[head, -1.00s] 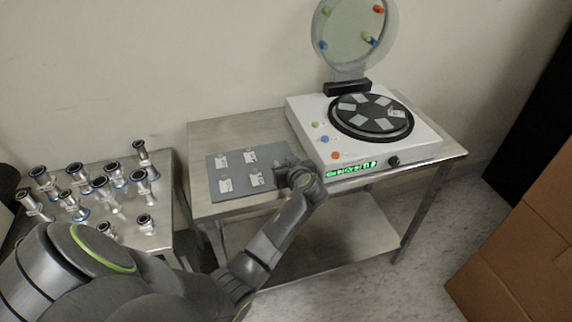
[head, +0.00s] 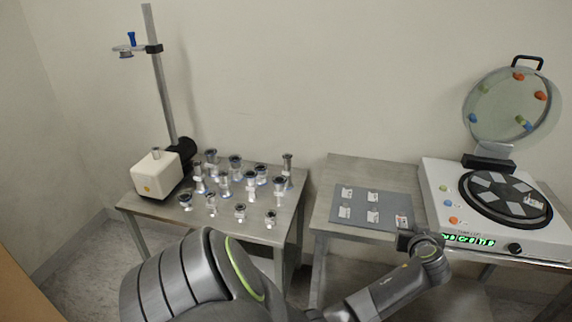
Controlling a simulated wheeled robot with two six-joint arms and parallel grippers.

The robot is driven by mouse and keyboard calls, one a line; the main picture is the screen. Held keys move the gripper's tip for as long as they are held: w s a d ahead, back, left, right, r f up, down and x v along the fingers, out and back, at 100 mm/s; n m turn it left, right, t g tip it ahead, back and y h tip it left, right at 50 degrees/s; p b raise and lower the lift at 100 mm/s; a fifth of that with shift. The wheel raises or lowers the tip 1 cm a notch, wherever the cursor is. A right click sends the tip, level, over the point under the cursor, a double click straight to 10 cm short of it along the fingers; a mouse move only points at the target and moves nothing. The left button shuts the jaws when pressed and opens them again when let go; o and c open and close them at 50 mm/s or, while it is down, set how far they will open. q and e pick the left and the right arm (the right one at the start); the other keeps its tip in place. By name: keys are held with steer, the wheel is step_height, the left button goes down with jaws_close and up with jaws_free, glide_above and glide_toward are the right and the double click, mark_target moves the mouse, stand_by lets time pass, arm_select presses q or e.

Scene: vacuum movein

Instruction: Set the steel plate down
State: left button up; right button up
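A small light plate with a reddish mark (head: 402,221), which I take to be the steel plate, shows at the near right corner of the grey mat (head: 357,208). My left gripper (head: 405,235) is right at that corner, on the near side of this plate. Its fingers are small and partly hidden, so I cannot tell whether they touch the plate or are open. Several similar labelled plates lie on the mat in two rows. My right gripper is not in view.
A white machine (head: 463,216) with a raised round lid and a dark disc bearing plates (head: 497,193) stands at right. The left table (head: 285,216) holds several metal fittings, a white box (head: 157,174) and a pole stand (head: 160,75). A gap separates the tables.

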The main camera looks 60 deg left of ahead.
arm_select(q)
steer(key=s+d+f+m+t+h, duration=0.3)
steer(key=s+d+m+t+h, duration=0.1)
steer(key=s+d+m+h, duration=0.2)
steer(key=s+f+m+g+h, duration=0.1)
steer(key=s+f+g, duration=0.1)
steer(key=s+f, duration=0.6)
steer(key=s+f+m+g, duration=0.1)
steer(key=s+f+g, duration=0.15)
steer(key=f, duration=0.95)
steer(key=s+f+m+g+h, duration=0.1)
steer(key=s+f, duration=0.6)
steer(key=f, duration=0.3)
steer(key=s+f+g, duration=0.2)
steer(key=s+f, duration=0.3)
steer(key=s, duration=0.5)
steer(key=s+f+g, duration=0.2)
steer(key=s+f, duration=0.3)
steer(key=s, duration=0.6)
steer(key=s+f+g+h, duration=0.1)
steer(key=s+f, duration=0.4)
steer(key=s, duration=0.6)
steer(key=shift+d+f+g, duration=0.15)
steer(key=shift+d+g, duration=0.1)
steer(key=shift+g, duration=0.4)
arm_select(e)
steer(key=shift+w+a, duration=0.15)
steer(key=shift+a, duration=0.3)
arm_select(q)
steer(key=shift+w, duration=0.1)
